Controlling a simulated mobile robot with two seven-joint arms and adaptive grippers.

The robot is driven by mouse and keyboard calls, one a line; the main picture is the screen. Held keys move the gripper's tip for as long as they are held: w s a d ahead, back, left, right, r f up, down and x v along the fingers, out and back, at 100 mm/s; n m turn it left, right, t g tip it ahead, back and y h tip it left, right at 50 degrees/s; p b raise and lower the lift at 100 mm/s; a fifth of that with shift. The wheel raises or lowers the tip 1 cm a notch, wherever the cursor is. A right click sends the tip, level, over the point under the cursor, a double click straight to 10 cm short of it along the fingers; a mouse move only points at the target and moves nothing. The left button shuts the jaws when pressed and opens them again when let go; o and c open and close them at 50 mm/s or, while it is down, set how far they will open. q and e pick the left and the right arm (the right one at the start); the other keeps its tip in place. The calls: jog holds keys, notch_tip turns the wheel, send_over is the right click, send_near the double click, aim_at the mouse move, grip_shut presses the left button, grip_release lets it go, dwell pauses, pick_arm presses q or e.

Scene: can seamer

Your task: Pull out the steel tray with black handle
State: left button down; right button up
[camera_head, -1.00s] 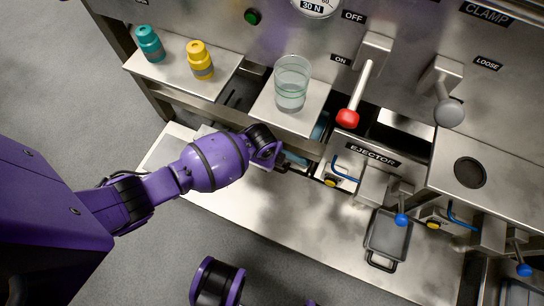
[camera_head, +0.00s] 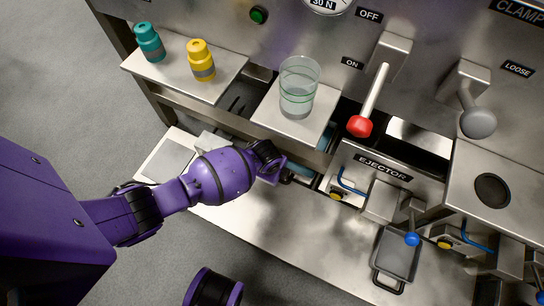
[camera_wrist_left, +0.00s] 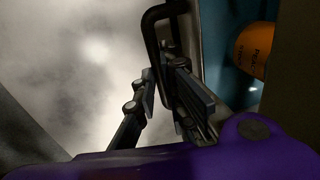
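A grey steel tray (camera_head: 400,254) with a black loop handle (camera_head: 388,283) lies on the lower ledge below the ejector, at the right in the head view. My left gripper (camera_head: 279,172) is well to its left, at the opening under the glass's shelf. In the left wrist view, another black handle bar (camera_wrist_left: 158,50) stands on a steel edge and runs down between my left gripper's fingers (camera_wrist_left: 160,95). The fingers are close together around the bar; I cannot tell whether they press on it. My right gripper is not in view.
A glass of liquid (camera_head: 298,92) stands on a shelf above my left gripper. Teal (camera_head: 150,43) and yellow (camera_head: 201,61) containers stand on the left shelf. An orange object (camera_wrist_left: 256,50) sits in a blue-walled space beside the handle. The lower ledge (camera_head: 290,235) is largely clear.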

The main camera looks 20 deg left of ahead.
pick_arm(q)
jog(key=shift+s, duration=0.1)
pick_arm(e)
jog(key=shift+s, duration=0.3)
pick_arm(q)
jog(key=shift+s, duration=0.2)
jog(key=s+p, duration=0.2)
jog(key=s, duration=0.2)
jog(key=s+p, duration=0.2)
jog(key=s, duration=0.2)
jog(key=s+p, duration=0.3)
jog(key=s, duration=0.1)
jog(key=shift+s+a+r, duration=0.15)
jog(key=shift+a+r, duration=0.05)
jog(key=shift+a, duration=0.05)
jog(key=s+p, duration=0.1)
jog(key=s, duration=0.3)
jog(key=s+p, duration=0.2)
jog(key=s, duration=0.2)
jog(key=shift+s+a+f, duration=0.1)
jog(key=shift+s+f, duration=0.1)
jog(key=shift+s, duration=0.1)
jog(key=shift+s+f, duration=0.1)
jog(key=shift+s, duration=0.45)
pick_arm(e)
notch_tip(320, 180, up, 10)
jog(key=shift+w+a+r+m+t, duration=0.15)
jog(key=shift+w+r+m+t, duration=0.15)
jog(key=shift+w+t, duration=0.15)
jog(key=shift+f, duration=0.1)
